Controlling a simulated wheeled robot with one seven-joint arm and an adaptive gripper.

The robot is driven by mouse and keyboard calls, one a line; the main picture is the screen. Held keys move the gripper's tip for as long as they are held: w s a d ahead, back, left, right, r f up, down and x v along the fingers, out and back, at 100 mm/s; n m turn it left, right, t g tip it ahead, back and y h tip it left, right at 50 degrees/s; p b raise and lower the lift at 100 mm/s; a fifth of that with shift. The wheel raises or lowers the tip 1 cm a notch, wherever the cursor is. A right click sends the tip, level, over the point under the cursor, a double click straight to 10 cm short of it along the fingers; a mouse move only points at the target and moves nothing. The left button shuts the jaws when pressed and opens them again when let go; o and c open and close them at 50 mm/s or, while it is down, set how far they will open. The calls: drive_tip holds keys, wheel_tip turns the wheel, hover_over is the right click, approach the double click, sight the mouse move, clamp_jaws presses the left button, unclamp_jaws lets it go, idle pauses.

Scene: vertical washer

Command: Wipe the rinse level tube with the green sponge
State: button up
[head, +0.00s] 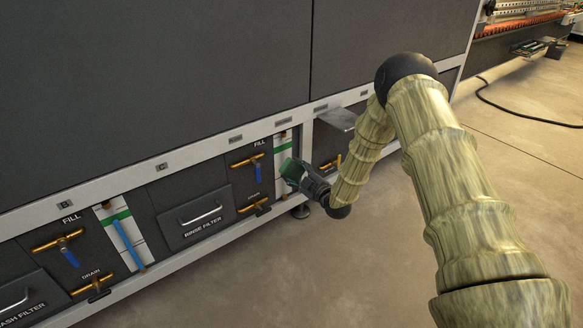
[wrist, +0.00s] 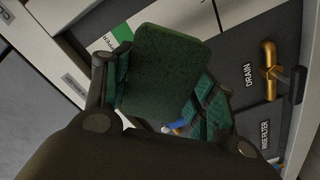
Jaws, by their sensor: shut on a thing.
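My gripper (head: 303,176) is shut on the green sponge (wrist: 165,72), with a finger on either side of it in the wrist view. The sponge also shows in the head view (head: 291,171), small and in front of a white level panel (head: 284,139) with a green band, right of the rinse filter drawer (head: 193,217). In the wrist view the panel (wrist: 110,38) lies behind the sponge. A small blue piece (wrist: 176,125), likely the level tube, shows below the sponge; the rest is hidden. I cannot tell whether the sponge touches the tube.
A fill valve (head: 248,160) and a drain valve (head: 253,204) sit left of the panel. A metal shelf (head: 337,119) juts out at its right. Another level tube (head: 128,243) is farther left. The floor (head: 300,280) in front is clear.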

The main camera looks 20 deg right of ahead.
drive_tip(key=shift+s, duration=0.2)
drive_tip(key=shift+p+v, duration=0.65)
drive_tip(key=shift+v, duration=0.85)
